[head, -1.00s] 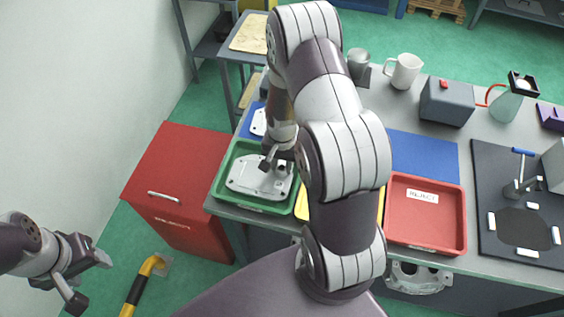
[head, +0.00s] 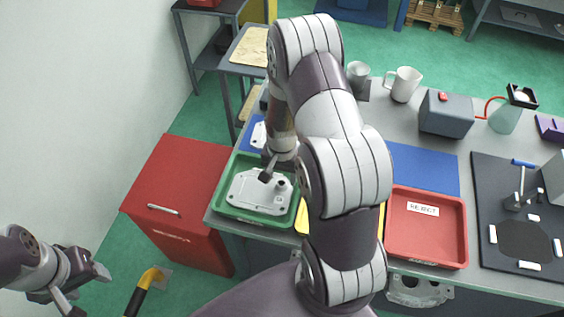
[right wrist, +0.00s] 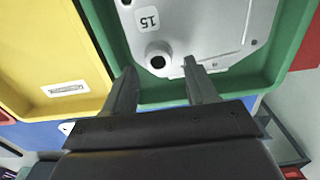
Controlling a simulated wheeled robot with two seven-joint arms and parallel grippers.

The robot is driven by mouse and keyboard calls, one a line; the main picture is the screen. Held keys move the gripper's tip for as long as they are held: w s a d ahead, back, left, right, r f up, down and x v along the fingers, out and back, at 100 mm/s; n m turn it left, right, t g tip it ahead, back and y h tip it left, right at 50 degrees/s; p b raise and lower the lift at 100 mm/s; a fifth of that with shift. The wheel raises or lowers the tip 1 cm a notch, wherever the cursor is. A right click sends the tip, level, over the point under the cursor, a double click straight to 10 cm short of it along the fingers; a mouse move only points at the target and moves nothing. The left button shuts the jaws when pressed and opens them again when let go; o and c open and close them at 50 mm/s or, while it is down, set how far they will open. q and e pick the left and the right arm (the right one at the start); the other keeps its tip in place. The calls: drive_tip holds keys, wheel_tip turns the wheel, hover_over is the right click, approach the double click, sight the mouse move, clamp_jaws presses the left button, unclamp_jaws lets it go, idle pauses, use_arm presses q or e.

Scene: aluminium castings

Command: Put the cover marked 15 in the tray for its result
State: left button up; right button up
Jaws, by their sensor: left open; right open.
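The cover marked 15 (head: 256,193) is a light grey metal plate with a round boss. It lies in the green tray (head: 229,212) at the left end of the bench. In the right wrist view the cover (right wrist: 212,28) shows its 15 label and boss, inside the green tray (right wrist: 291,52). My right gripper (head: 272,171) is open above the cover, apart from the boss. Its two fingers (right wrist: 160,72) are spread and empty in the right wrist view. My left gripper (head: 88,286) is open and empty at the lower left, away from the bench.
A yellow tray (right wrist: 45,45) stands beside the green one, largely hidden by my right arm in the head view. A red tray (head: 430,243) labelled REJECT is further right and empty. A red cabinet (head: 172,205) stands left of the bench. Blue mat (head: 425,168) is clear.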

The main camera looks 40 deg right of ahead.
wheel_tip(320, 180, up, 11)
drive_tip(key=a, duration=0.1)
drive_tip(key=s+a+r+n+t, duration=0.1)
drive_tip(key=s+a+r+n, duration=0.2)
drive_tip(key=s+a+n, duration=0.4)
drive_tip(key=a+n, duration=0.3)
drive_tip(key=shift+r+b, duration=0.25)
drive_tip(key=shift+b, duration=0.15)
drive_tip(key=shift+s+a, duration=0.15)
